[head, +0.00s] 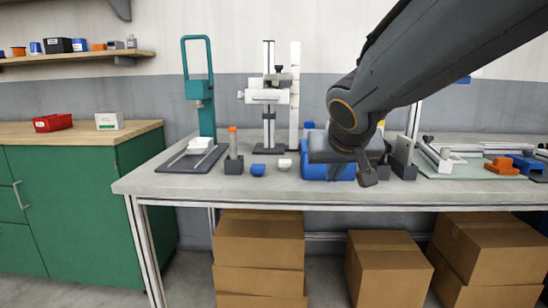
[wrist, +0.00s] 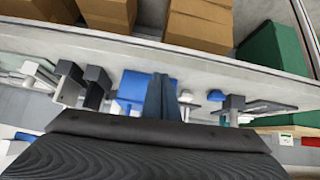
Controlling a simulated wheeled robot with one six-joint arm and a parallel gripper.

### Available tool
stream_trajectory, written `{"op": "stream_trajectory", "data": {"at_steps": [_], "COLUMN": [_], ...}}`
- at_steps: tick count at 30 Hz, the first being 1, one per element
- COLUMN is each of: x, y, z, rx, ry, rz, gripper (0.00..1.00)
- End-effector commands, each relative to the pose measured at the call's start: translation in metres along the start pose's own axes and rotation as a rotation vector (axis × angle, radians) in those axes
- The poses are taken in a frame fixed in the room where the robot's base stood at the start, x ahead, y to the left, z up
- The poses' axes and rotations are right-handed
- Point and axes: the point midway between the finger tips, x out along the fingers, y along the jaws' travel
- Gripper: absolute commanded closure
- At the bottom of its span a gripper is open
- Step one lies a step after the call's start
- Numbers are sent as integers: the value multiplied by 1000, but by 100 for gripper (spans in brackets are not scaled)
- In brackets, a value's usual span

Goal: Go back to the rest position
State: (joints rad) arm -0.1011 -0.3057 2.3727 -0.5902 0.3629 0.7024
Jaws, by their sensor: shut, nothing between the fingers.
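My gripper (head: 367,176) hangs from my dark arm, which reaches in from the upper right in the head view. It points down above the front part of the grey workbench (head: 240,187), in front of a blue bin (head: 314,172). In the wrist view, my gripper's fingers (wrist: 160,97) are together with nothing between them. The blue bin (wrist: 131,90) shows just left of the fingers there. My arm and gripper hide part of the bin and the things behind it in the head view.
A teal stand (head: 206,115) and a white-and-grey stand (head: 268,97) rise left of my arm. A small holder with an orange-topped piece (head: 233,152) stands near them. Grey blocks (head: 403,160) stand close to my gripper's right. Cardboard boxes (head: 260,240) fill the space below.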

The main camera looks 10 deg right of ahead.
Motion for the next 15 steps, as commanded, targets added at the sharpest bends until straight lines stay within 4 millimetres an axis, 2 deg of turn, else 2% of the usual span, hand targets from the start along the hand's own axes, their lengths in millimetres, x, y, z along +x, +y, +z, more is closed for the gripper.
{"op": "stream_trajectory", "data": {"at_steps": [1, 3, 6, 9, 15], "x": [3, 2, -6, -17, -47], "y": [-8, -18, -32, -44, -64], "z": [30, 74, 131, 176, 247], "rx": [-29, -80, -150, -209, -308], "ry": [-78, -200, -362, -490, -702], "rz": [-3, -15, -50, -96, -204], "gripper": [100, 100, 100, 100, 100]}}
